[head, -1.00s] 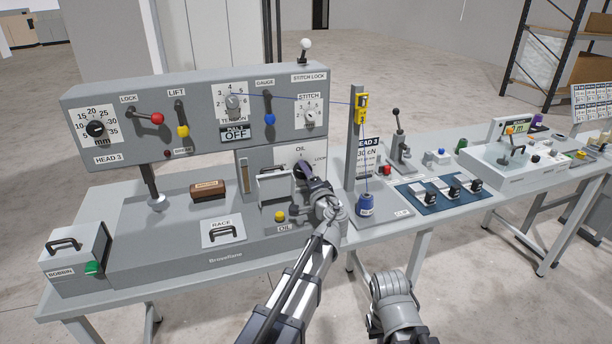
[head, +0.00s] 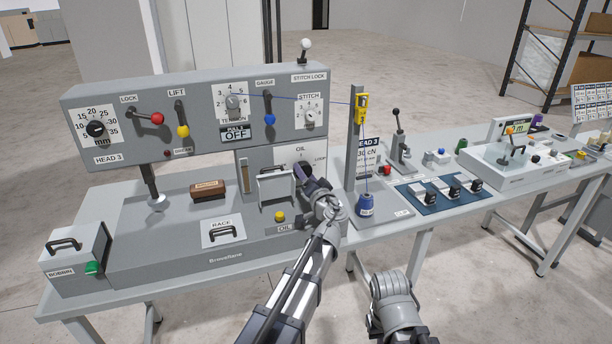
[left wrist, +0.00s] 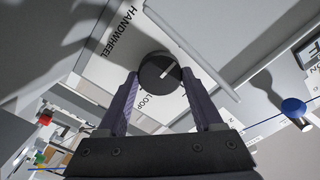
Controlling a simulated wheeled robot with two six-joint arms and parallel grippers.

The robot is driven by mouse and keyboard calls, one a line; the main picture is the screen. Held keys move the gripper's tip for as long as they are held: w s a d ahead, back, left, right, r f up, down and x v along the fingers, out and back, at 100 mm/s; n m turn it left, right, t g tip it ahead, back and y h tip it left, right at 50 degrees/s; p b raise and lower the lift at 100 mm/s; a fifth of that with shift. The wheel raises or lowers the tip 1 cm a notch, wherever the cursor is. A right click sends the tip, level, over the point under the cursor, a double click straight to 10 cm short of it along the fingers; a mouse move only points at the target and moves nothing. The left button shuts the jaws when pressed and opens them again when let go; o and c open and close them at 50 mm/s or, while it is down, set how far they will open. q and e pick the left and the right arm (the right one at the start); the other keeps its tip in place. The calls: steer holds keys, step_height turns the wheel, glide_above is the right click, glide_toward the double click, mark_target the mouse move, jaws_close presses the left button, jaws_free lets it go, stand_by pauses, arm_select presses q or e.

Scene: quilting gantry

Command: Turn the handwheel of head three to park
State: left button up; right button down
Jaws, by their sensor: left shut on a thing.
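The handwheel (left wrist: 160,72) of head three is a round black knob with a white pointer line, on a white plate lettered HANDWHEEL and LOOP in the left wrist view. The pointer runs to the upper right there, away from the LOOP lettering. Any park mark is not readable. My left gripper (left wrist: 158,76) has its purple fingers on either side of the knob and is shut on it. In the head view my left gripper (head: 302,172) reaches the panel below the OIL label and covers most of the knob. My right gripper is out of the head view.
The head 3 machine (head: 180,250) stands on a long grey table. A frame-like handle (head: 275,186) is left of my gripper, a yellow OIL button (head: 280,216) below. A post with a yellow tension gauge (head: 361,108) and blue spool (head: 366,204) stands close right.

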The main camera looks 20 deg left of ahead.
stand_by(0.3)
arm_select(q)
steer(key=o, duration=1.4)
steer(key=shift+c, duration=0.2)
steer(key=v, duration=0.7)
steer(key=shift+s+d, duration=0.25)
steer(key=shift+s, duration=0.1)
